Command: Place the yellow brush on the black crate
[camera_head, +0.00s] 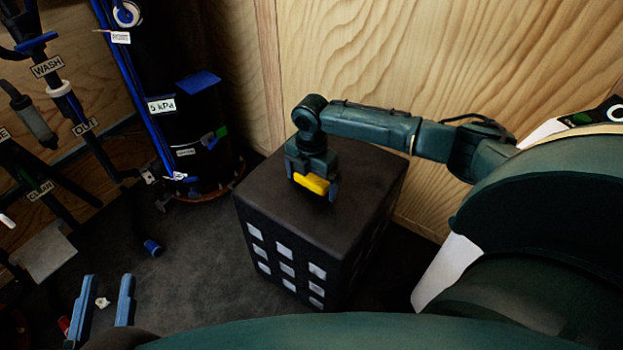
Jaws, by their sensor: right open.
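The black crate (266,204) stands on the dark floor in the middle of the view, with rows of light square openings on its front side. The yellow brush (312,184) is at the crate's top, between the fingers of my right gripper (315,187). The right gripper points down over the crate top and its jaws are open. The gripper body hides part of the brush, and I cannot tell for sure whether the brush rests on the crate. My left gripper (108,280) is at the lower left, fingers apart, with no held object visible.
A tall black cylinder (190,130) with labels and blue tubing stands left of the crate. Labelled pipes (60,88) fill the far left. A small blue cap (152,247) lies on the floor. A wooden wall (420,60) is close behind the crate.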

